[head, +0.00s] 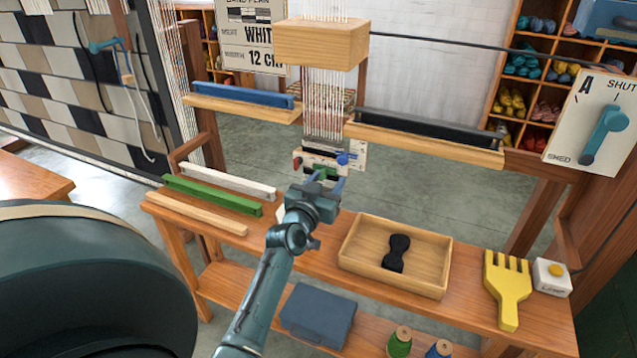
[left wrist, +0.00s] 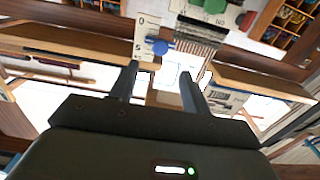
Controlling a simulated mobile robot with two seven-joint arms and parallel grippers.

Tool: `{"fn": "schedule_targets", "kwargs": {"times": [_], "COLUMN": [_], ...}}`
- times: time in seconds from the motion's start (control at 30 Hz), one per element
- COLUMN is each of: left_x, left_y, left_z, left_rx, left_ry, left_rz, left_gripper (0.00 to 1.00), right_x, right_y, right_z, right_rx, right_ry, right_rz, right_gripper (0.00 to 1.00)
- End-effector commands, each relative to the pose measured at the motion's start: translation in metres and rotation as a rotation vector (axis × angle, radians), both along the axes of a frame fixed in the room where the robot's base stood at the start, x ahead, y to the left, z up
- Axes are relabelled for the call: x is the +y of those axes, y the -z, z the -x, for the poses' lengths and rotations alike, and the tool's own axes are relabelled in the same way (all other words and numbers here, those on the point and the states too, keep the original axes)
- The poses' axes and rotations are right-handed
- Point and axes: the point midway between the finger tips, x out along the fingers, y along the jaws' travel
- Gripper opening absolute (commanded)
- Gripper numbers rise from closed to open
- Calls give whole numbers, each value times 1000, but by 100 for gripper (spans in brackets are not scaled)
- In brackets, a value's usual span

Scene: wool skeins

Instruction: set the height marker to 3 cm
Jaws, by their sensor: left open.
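The height scale is a small white plate (head: 359,155) on the loom's middle, right of the hanging warp threads. A blue knob (head: 342,159), apparently the height marker, sits on its left side. In the left wrist view, the plate (left wrist: 143,48) carries a 0 at top and a 5 lower down. The blue knob (left wrist: 161,47) lies between them; its exact reading is too small to tell. My left gripper (head: 324,180) is open and empty, just below and in front of the knob. In the left wrist view, its fingertips (left wrist: 160,76) are apart, below the knob.
Red, green and other small parts (head: 318,170) crowd beside the plate. On the bench below are a wooden tray (head: 365,272) with a black object, a yellow comb (head: 508,290), and green, white and wooden bars (head: 213,194) at left. A shed lever (head: 606,130) is at right.

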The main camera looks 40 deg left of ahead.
Motion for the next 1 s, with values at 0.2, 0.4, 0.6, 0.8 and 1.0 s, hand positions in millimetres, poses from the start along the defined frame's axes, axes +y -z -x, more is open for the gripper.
{"fn": "schedule_targets", "kwargs": {"times": [0.2,0.4,0.6,0.8,1.0], "left_x": [-9,-11,-11,-11,-11], "left_y": [-1,0,0,0,0], "left_z": [35,47,47,47,47], "left_rx": [2,0,0,0,0], "left_ry": [1,0,0,0,0], "left_rz": [-1,0,0,0,0], "left_gripper": [47,47,47,47,47], "right_x": [5,5,5,5,5], "right_y": [-2,-1,-1,-1,0], "right_z": [-2,-3,-3,-3,-2], "right_rx": [41,48,48,48,51], "right_ry": [-13,-15,-16,-16,-18], "right_rz": [1,6,7,7,8], "right_gripper": [87,87,87,87,87]}}
